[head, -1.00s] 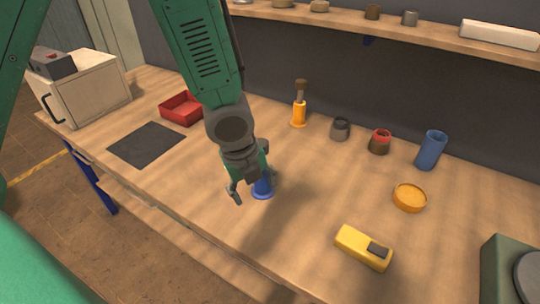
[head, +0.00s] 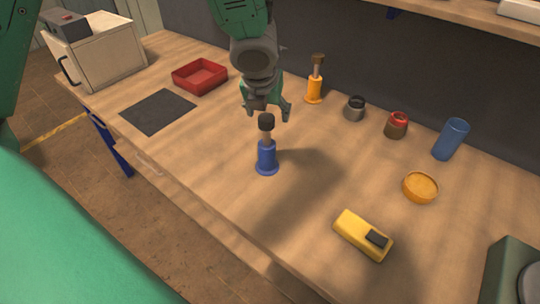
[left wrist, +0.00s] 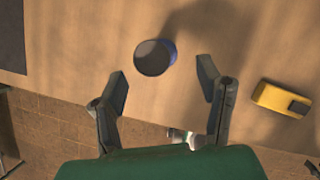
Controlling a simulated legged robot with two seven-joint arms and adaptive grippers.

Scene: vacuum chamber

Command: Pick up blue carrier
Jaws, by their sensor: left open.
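The blue carrier (head: 267,160) stands upright on the wooden bench, with a blue base and a metal stem topped by a dark cap. My left gripper (head: 268,112) is open and empty. In the head view it appears just above and behind the cap, apart from the carrier as far as I can tell. In the left wrist view, the carrier shows from above as a dark round cap with a blue edge (left wrist: 172,50), beyond the open fingertips (left wrist: 162,76) and between their lines. My right gripper is not in view.
An orange carrier (head: 313,90), a grey jar (head: 354,109), a red-topped jar (head: 396,125), a blue cup (head: 450,140) and an orange dish (head: 420,187) stand to the right. A yellow device (head: 362,236) lies in front. A red tray (head: 200,76) and dark mat (head: 158,111) are left.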

